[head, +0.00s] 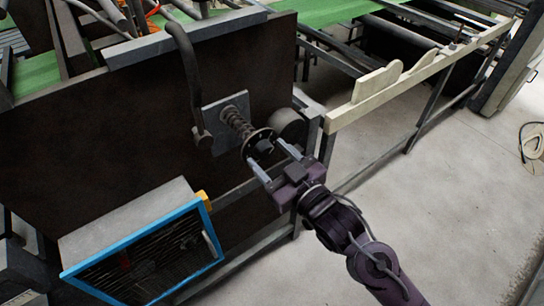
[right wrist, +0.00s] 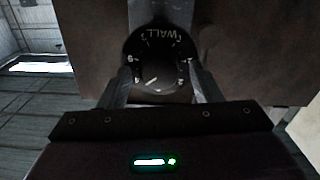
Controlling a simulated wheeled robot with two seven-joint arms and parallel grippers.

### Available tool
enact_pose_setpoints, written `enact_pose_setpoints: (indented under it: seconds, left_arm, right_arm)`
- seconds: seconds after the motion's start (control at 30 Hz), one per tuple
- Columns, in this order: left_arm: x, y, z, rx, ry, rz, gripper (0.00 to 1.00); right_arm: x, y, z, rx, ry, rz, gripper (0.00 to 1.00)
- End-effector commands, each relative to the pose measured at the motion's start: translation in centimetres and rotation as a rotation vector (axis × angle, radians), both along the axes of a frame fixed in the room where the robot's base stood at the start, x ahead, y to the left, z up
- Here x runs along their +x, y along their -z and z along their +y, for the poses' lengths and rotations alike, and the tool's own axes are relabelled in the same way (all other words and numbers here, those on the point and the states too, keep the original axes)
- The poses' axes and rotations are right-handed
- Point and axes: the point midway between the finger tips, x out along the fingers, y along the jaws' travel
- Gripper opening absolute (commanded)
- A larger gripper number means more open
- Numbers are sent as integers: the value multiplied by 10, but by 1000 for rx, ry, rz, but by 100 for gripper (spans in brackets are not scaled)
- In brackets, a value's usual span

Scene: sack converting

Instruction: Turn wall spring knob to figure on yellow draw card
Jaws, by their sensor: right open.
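The wall spring knob (head: 262,146) is a dark round knob at the end of a coil spring (head: 237,122) on a grey plate on the dark machine side. In the right wrist view its black dial face (right wrist: 158,55) reads "WALL", with small pale figures around the rim and a white mark at its lower left. My right gripper (head: 268,155) is open, its fingers to either side of the knob's lower part; contact is unclear. The fingers also show in the right wrist view (right wrist: 158,80). No readable yellow draw card shows. My left gripper is out of view.
A small yellow piece (head: 203,199) sits at the corner of a blue-framed cabinet (head: 140,262) below left; I cannot tell what it is. A grey roller end (head: 289,126) is close right of the knob. A curved dark lever (head: 188,75) hangs left.

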Motion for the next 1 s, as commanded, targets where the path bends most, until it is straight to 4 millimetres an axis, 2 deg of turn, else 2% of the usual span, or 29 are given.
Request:
enact_pose_setpoints:
  seconds: [0.17,0.43,0.6,1.0]
  left_arm:
    - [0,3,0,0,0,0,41]
    - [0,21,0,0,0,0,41]
    - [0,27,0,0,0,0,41]
    - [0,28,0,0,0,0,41]
  right_arm:
    - [-5,1,-4,0,0,0,58]
    - [-41,5,-29,-3,-1,2,58]
    - [-57,3,-42,-2,0,2,58]
    - [-63,0,-46,0,0,0,58]
